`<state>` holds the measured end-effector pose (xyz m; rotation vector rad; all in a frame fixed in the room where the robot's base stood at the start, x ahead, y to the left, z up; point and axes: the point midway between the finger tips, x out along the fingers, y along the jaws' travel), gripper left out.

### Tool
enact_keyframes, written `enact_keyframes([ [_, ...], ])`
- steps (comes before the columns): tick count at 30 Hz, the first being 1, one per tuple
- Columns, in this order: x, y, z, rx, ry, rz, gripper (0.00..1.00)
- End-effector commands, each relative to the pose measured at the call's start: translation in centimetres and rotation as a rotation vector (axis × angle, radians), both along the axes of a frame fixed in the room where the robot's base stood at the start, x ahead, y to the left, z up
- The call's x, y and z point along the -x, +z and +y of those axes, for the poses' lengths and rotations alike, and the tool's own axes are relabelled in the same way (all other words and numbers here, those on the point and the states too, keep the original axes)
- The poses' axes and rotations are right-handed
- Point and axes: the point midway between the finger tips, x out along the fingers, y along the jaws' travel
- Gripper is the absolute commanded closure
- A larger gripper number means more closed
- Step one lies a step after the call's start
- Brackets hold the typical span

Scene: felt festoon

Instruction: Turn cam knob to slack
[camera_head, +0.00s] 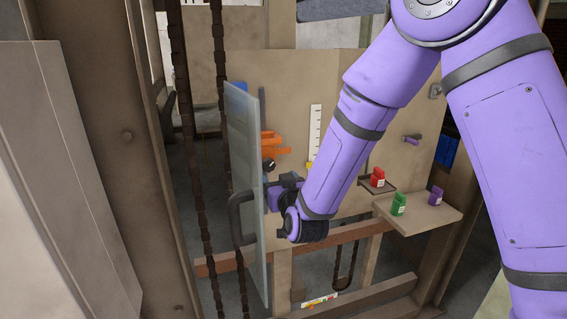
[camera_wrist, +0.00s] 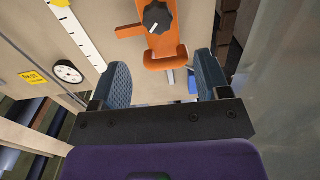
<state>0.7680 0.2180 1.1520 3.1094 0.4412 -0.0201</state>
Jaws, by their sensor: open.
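The cam knob (camera_wrist: 157,17) is black with a pale pointer mark, mounted on an orange bracket (camera_wrist: 166,48) at the top of the wrist view. In the head view the knob (camera_head: 268,165) is a small dark shape below the orange parts (camera_head: 272,143), seen just past the door's edge. My gripper (camera_wrist: 162,78) is open and empty, its two dark ribbed fingers spread apart below the bracket in the wrist view. The knob is beyond the fingertips, not between them. In the head view my gripper (camera_head: 283,188) is close to the panel, partly hidden by my wrist.
A glass door (camera_head: 246,185) with a dark handle (camera_head: 238,218) stands open just left of my gripper. A white scale (camera_head: 314,132) is on the panel. A shelf (camera_head: 430,214) at right holds green and purple blocks. A round gauge (camera_wrist: 68,71) shows in the wrist view.

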Motion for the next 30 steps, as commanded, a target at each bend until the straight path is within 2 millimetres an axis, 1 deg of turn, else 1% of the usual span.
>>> enact_keyframes([
  [4, -0.3, -0.4, 0.4, -0.004, -0.002, -0.013, 0.31],
  [8, -1.5, -0.3, 0.7, -0.004, -0.004, -0.014, 0.31],
  [18, -7.2, -0.3, 2.3, -0.004, -0.003, -0.013, 0.31],
  [21, -8.5, -0.3, 2.7, -0.004, -0.003, -0.013, 0.31],
  [24, -9.5, -0.3, 3.0, -0.004, -0.003, -0.012, 0.31],
  [30, -10.3, -0.3, 3.2, -0.003, -0.002, -0.013, 0.31],
])
